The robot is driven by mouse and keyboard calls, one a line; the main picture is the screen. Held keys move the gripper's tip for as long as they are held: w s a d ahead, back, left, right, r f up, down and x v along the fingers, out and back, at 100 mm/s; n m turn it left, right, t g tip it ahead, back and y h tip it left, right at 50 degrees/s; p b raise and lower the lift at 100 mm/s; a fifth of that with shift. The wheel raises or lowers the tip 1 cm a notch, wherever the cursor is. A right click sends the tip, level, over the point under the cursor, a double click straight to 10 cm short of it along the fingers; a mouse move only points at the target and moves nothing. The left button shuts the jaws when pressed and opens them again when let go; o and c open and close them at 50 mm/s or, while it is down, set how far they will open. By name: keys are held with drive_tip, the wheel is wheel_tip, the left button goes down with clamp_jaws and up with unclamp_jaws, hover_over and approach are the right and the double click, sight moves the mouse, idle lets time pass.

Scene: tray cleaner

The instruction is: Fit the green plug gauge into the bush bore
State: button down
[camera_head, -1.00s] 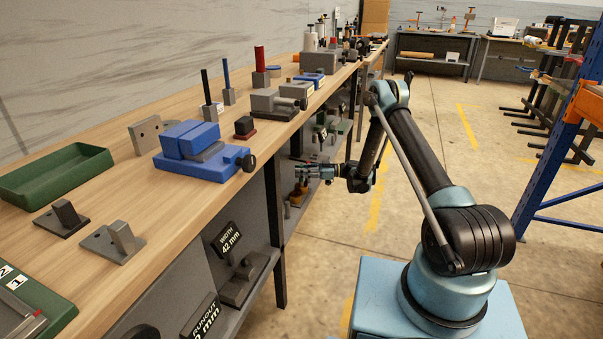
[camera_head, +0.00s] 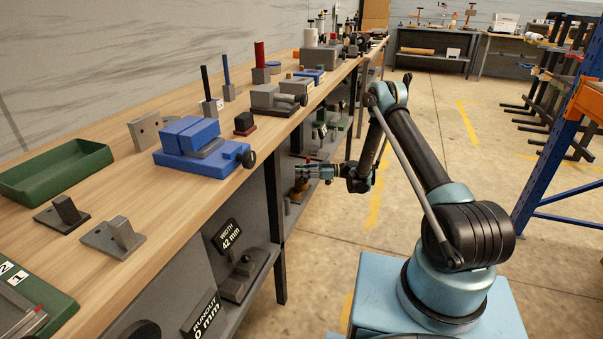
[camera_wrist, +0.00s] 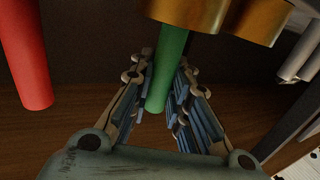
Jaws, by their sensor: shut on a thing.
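In the wrist view the green plug gauge (camera_wrist: 163,80) stands between the fingers of my gripper (camera_wrist: 164,72), which is shut on it. The gauge's far end meets the lower edge of a brass bush (camera_wrist: 187,12) at the top of the picture. I cannot tell whether it is in the bore or only overlaps the bush in view; no bore opening shows. In the head view my gripper (camera_head: 312,171) is below the bench top at its right edge, by the shelf items. The gauge is too small to make out there.
A red cylinder (camera_wrist: 26,55) stands left of my gripper in the wrist view. A second brass piece (camera_wrist: 259,18) and a silvery rod (camera_wrist: 299,55) are on the right. The bench top (camera_head: 185,215) overhangs the shelf.

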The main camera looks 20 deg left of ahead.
drive_tip(key=shift+f, duration=0.2)
drive_tip(key=c, duration=1.4)
unclamp_jaws()
drive_tip(key=shift+c, duration=0.2)
drive_tip(key=v, duration=1.2)
